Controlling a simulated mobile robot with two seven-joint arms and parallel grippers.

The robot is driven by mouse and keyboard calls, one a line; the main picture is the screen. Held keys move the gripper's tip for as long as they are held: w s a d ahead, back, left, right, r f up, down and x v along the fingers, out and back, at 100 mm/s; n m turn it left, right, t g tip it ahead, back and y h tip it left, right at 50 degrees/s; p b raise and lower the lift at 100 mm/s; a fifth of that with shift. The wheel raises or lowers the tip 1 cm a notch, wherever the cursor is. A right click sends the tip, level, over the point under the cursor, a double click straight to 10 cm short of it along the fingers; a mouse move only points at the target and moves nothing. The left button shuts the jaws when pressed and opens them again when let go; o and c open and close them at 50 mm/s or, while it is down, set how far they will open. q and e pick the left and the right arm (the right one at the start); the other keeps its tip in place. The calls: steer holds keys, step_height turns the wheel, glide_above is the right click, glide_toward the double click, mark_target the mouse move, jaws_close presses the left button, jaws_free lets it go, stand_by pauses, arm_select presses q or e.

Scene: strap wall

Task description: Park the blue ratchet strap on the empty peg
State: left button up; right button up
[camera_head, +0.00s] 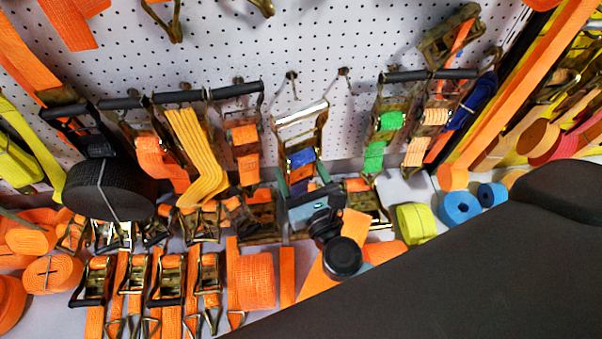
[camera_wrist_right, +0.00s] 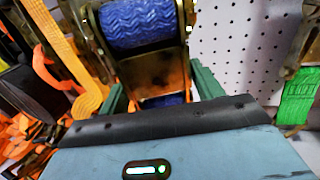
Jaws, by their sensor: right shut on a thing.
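The blue ratchet strap (camera_head: 301,158) has a metal ratchet frame and a pale top handle bar. It is upright in front of the pegboard, its bar below two bare pegs, one above it (camera_head: 292,76) and one to the upper right (camera_head: 343,71). The bar appears apart from both in the picture; depth is hard to judge. My right gripper (camera_head: 299,183) has green fingers shut on the lower part of the ratchet. In the right wrist view the blue webbing (camera_wrist_right: 138,22) fills the top centre, between the green fingers (camera_wrist_right: 160,95). My left gripper is not in view.
An orange ratchet strap (camera_head: 244,134) hangs close on the left, beside a yellow one (camera_head: 192,150). A green ratchet strap (camera_head: 382,130) hangs to the right. Several orange straps and ratchets crowd the shelf below. The pegboard (camera_head: 320,40) above is mostly clear.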

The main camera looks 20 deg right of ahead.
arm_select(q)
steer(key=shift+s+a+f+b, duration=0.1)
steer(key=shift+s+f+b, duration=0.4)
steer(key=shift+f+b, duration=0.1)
arm_select(e)
steer(key=w+d+f, duration=0.1)
steer(key=w+d, duration=0.1)
steer(key=w, duration=0.6)
steer(key=shift+w+d+f, duration=0.2)
steer(key=shift+w+f, duration=0.05)
stand_by(0.5)
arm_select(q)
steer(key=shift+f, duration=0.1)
arm_select(e)
steer(key=shift+f, duration=0.1)
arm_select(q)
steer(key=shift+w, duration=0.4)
arm_select(e)
steer(key=shift+w, duration=0.1)
steer(key=o, duration=1.8)
